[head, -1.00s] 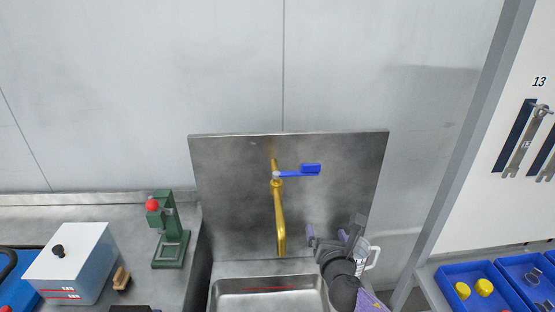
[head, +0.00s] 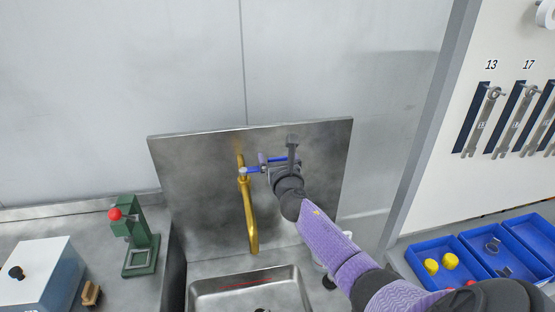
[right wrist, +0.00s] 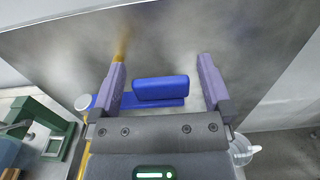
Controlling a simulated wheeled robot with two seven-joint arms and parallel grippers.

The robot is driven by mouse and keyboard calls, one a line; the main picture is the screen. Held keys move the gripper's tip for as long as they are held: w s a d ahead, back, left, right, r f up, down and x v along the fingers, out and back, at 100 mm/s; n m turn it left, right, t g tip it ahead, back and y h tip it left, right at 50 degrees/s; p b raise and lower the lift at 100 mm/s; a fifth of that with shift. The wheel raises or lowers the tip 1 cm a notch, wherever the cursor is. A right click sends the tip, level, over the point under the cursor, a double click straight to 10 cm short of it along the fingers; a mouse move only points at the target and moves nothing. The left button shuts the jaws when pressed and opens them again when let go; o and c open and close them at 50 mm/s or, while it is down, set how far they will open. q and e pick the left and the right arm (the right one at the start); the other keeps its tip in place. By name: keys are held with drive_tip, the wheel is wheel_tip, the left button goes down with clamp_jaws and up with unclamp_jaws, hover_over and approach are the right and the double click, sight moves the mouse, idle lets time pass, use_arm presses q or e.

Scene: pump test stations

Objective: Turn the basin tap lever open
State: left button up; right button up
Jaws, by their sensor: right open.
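The basin tap (head: 248,210) is a yellow pipe in front of a grey metal backsplash. Its blue lever (head: 254,169) points right from the top of the tap, and my right gripper partly hides it in the head view. In the right wrist view, the lever's blue handle (right wrist: 160,88) lies between the two purple fingers of my right gripper (right wrist: 160,82). The fingers are open, with a gap on each side of the handle. In the head view my right gripper (head: 278,163) is at the lever, in front of the backsplash. My left gripper is not in view.
The metal basin (head: 250,290) is below the tap. A green press with a red knob (head: 140,245) and a white box (head: 35,270) stand on the left counter. Blue bins (head: 450,262) are at the right, below hanging wrenches (head: 483,118). A clear jug (right wrist: 241,150) is beside the basin.

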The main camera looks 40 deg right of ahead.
clamp_jaws()
idle(0.3)
